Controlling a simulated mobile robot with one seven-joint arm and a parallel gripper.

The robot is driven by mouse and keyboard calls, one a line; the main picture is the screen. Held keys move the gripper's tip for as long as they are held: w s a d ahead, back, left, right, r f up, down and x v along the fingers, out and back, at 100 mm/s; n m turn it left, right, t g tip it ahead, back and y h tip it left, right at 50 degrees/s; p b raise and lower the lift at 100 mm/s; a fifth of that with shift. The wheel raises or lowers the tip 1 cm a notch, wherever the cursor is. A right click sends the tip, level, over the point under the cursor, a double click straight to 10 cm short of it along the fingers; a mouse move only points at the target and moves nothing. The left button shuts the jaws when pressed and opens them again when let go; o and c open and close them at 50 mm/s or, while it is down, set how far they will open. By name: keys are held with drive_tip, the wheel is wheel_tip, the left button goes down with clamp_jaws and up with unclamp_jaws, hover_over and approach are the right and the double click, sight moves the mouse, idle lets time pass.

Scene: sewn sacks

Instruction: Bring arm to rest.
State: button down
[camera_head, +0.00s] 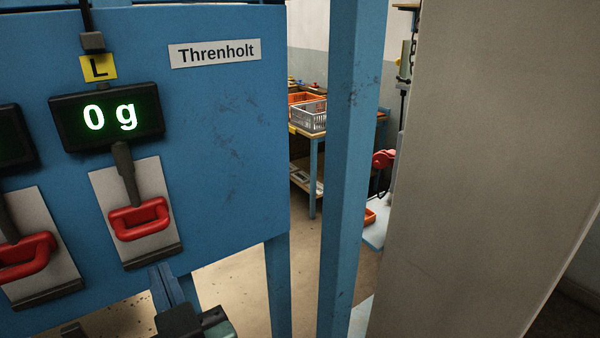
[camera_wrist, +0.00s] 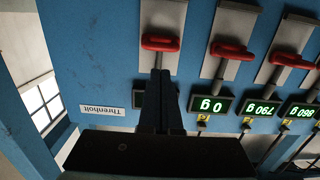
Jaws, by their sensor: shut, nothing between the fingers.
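My gripper (camera_head: 163,274) shows at the bottom of the head view, below the blue panel's rightmost red handle (camera_head: 139,218) and clear of it. In the wrist view my gripper (camera_wrist: 160,73) is shut and empty, its two fingers together. Its tips point at the panel, just short of a red handle (camera_wrist: 160,44) in that picture; I cannot tell the depth gap. My arm is only partly in view.
The blue panel (camera_head: 225,150) carries a "Threnholt" sign (camera_head: 215,51), a display (camera_head: 108,115) reading 0 g and several red handles. A blue post (camera_head: 350,170) and a pale wall (camera_head: 490,150) stand to the right. Beyond are crates (camera_head: 308,115) and open floor.

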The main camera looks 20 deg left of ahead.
drive_tip(key=w+d+r+m+t+h, duration=0.2)
drive_tip(key=w+d+r+t, duration=0.1)
drive_tip(key=d+r+t, duration=0.4)
drive_tip(key=w+d+r+m+t+h, duration=0.25)
drive_tip(key=d+r, duration=0.25)
drive_tip(key=r, duration=0.4)
drive_tip(key=s+d+r+m+t+h, duration=0.2)
drive_tip(key=d+r+t+h, duration=0.1)
drive_tip(key=r, duration=0.4)
drive_tip(key=s+d+r+m+t+h, duration=0.2)
drive_tip(key=d+r+m+t+h, duration=0.1)
drive_tip(key=d+r+h, duration=0.2)
drive_tip(key=d+r, duration=0.1)
drive_tip(key=d, duration=0.1)
drive_tip(key=shift+s+d+r+t, duration=0.35)
drive_tip(key=shift+s+r, duration=0.05)
drive_tip(key=shift+m+h, duration=0.25)
